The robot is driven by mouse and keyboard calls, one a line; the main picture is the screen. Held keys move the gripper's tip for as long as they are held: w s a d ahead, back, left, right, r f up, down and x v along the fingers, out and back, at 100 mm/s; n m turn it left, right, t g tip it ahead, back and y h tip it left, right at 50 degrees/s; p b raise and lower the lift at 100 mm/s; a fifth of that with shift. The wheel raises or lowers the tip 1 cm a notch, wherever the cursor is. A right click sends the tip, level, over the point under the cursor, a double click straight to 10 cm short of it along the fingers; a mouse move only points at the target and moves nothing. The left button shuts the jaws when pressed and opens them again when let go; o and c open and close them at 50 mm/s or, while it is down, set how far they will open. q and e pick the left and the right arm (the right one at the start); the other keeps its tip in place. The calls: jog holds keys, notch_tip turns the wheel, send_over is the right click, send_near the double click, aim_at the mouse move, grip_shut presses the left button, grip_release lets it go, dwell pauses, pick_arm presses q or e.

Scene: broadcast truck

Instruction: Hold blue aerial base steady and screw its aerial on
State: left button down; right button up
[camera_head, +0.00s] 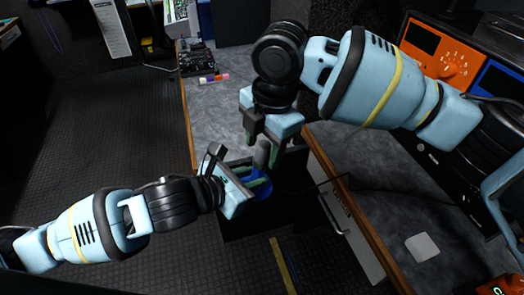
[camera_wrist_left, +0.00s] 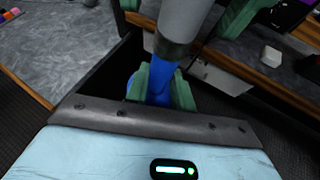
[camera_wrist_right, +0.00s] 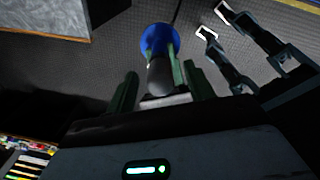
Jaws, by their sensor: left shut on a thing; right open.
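The blue aerial base (camera_head: 264,190) is in the jaws of my left gripper (camera_head: 258,184), low in the middle of the head view. In the left wrist view the green fingers clamp the blue base (camera_wrist_left: 157,82). The grey aerial (camera_head: 262,153) stands end-on to the blue base; its dark collar meets the blue part in the left wrist view. I cannot tell whether the thread is engaged. My right gripper (camera_head: 264,143) is above, with its fingers open on both sides of the aerial. In the right wrist view the aerial (camera_wrist_right: 160,75) lies between its spread fingers, apparently with gaps.
A grey worktop (camera_head: 222,115) with a wooden edge is behind the grippers. A mixer (camera_head: 196,57) and small coloured blocks (camera_head: 214,78) sit on it. An orange rack unit (camera_head: 440,50) stands at right. A white square thing (camera_head: 422,246) lies on the right-hand surface.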

pick_arm(q)
jog(key=shift+r, duration=0.1)
pick_arm(e)
jog(key=r, duration=0.6)
jog(key=d+r, duration=0.1)
jog(key=r, duration=0.2)
jog(key=shift+s+d+r, duration=0.1)
jog(key=shift+r, duration=0.2)
jog(key=shift+f, duration=0.1)
